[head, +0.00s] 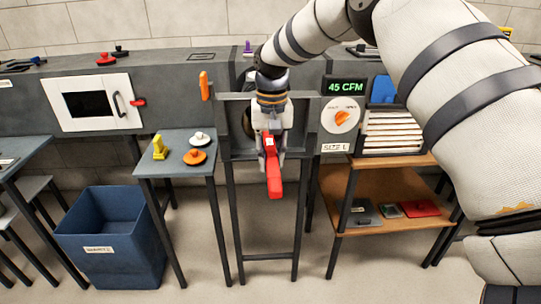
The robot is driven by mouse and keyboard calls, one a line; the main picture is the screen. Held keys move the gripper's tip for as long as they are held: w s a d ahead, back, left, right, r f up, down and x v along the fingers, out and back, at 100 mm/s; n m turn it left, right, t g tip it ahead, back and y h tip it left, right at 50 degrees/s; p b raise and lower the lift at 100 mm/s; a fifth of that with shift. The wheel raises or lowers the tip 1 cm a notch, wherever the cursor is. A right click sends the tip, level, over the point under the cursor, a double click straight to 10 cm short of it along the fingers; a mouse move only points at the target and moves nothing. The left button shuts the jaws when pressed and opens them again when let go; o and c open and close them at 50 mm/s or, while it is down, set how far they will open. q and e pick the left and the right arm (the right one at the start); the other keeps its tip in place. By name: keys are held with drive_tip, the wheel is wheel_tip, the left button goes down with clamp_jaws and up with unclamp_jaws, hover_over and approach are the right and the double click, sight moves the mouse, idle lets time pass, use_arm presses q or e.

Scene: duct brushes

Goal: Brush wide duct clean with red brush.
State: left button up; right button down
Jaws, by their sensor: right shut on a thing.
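My right gripper (269,143) reaches in from the right and is shut on the red brush (273,178), whose red handle hangs down and towards me. Any bristles are hidden by the gripper. The gripper is in front of a grey duct (181,68) section with a dark round opening (247,122), mostly hidden behind it. I cannot tell whether the brush touches the duct or is inside it. A panel beside it has a "SIZE L" label (335,147), an orange dial (342,118) and a display (345,87) reading 45 CFM. My left gripper is not in view.
A small table (174,142) on the left holds a yellow item (160,147) and two knobbed discs. A blue waste bin (108,277) stands on the floor. A wooden shelf (382,196) with stacked white panels (392,133) stands right. A white hatch (119,101) is on the duct.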

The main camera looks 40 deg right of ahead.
sight(273, 164)
drive_tip(key=shift+s+a+r, duration=0.1)
drive_tip(key=shift+s+r, duration=0.05)
drive_tip(key=shift+s, duration=0.1)
drive_tip(key=shift+s+a+r+p, duration=0.25)
drive_tip(key=shift+s+a+p, duration=0.1)
drive_tip(key=shift+s+p, duration=0.2)
drive_tip(key=shift+s+a+r+p, duration=0.25)
drive_tip(key=shift+s+a+p, duration=0.1)
drive_tip(key=shift+s+p, duration=0.15)
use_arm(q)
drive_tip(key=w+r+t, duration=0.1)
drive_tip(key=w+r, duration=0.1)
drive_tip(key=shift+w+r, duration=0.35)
use_arm(e)
drive_tip(key=s+a+f, duration=0.1)
drive_tip(key=s+a, duration=0.6)
drive_tip(key=s, duration=0.5)
drive_tip(key=shift+a, duration=0.15)
drive_tip(key=shift+w+f, duration=0.1)
